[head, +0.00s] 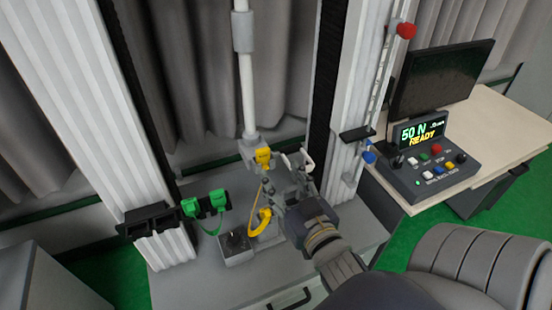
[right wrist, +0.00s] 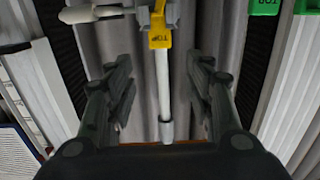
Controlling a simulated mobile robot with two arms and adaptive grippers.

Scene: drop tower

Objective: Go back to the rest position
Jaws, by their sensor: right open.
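My right gripper (head: 284,174) is open beside the drop tower's lower middle, just below and to the right of a yellow clip (head: 263,157) at the bottom of the white vertical rod (head: 247,95). In the right wrist view its two fingers (right wrist: 162,75) stand wide apart with nothing held between them. The rod (right wrist: 164,95) and the yellow lettered clip (right wrist: 160,38) show behind the gap. I cannot tell whether a finger touches the tower. My left gripper is not in view.
A green connector pair (head: 205,205) sits on a black bracket at left. A yellow looped piece (head: 262,222) is near a small grey box (head: 236,247). At right, a control box (head: 428,165) reading "50 N READY" and a monitor (head: 440,80) stand on a table (head: 515,115).

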